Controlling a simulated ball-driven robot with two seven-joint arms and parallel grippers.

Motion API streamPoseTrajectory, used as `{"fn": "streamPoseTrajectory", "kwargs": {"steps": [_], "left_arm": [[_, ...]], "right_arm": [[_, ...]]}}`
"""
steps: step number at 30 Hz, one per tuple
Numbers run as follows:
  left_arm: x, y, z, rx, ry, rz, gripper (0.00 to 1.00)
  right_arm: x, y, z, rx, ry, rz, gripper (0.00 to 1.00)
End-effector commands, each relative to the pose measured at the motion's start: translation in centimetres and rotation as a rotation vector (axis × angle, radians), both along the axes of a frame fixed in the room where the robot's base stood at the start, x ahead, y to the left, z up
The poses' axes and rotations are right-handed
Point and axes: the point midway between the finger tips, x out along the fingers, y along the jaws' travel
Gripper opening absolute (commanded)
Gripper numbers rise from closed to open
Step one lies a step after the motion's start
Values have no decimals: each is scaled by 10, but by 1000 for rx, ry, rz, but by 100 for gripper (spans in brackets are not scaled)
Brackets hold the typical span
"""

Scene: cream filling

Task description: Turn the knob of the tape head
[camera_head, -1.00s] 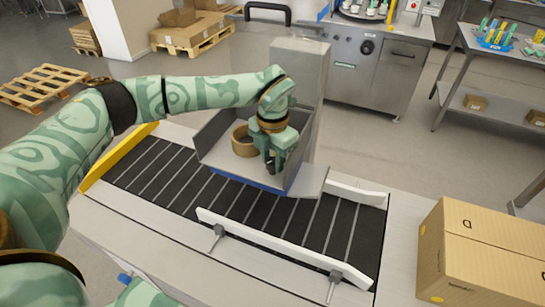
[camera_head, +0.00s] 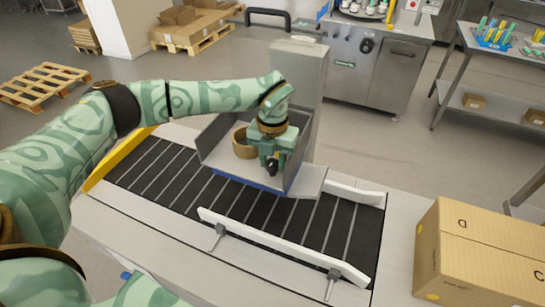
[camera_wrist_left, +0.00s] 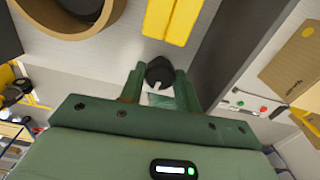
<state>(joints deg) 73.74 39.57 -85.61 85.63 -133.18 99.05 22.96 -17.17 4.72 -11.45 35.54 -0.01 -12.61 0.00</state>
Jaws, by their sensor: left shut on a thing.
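The tape head (camera_head: 303,146) is a grey open housing over the conveyor with a blue lower edge. A brown tape roll (camera_head: 241,144) sits inside it and also shows at the top left of the left wrist view (camera_wrist_left: 103,22). My left gripper (camera_head: 272,164) reaches down into the housing, just right of the roll. In the left wrist view, the black knob (camera_wrist_left: 159,72) sits between the two green fingers of my left gripper (camera_wrist_left: 159,84), which are shut on it. My right gripper is out of view.
The black slatted conveyor (camera_head: 165,178) runs under the tape head, with white guide rails (camera_head: 280,245) along it. A closed cardboard box (camera_head: 485,250) stands at the right. Steel benches (camera_head: 375,75) and pallets (camera_head: 50,84) are behind.

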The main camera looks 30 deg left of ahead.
Motion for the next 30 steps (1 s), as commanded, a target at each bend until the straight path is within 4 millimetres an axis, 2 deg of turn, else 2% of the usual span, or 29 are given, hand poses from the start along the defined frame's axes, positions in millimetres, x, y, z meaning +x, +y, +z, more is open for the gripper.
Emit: {"fn": "streamPoseTrajectory", "kwargs": {"steps": [8,22,23,24,30], "left_arm": [[1,0,2,-1,-4,94,10],[2,0,2,-1,-5,111,10],[2,0,2,-1,-5,111,38],[1,0,2,-1,-5,111,41],[1,0,1,0,-3,110,41]], "right_arm": [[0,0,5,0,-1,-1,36],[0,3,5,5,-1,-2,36],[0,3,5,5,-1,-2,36],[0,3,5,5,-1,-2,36],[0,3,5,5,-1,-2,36]]}}
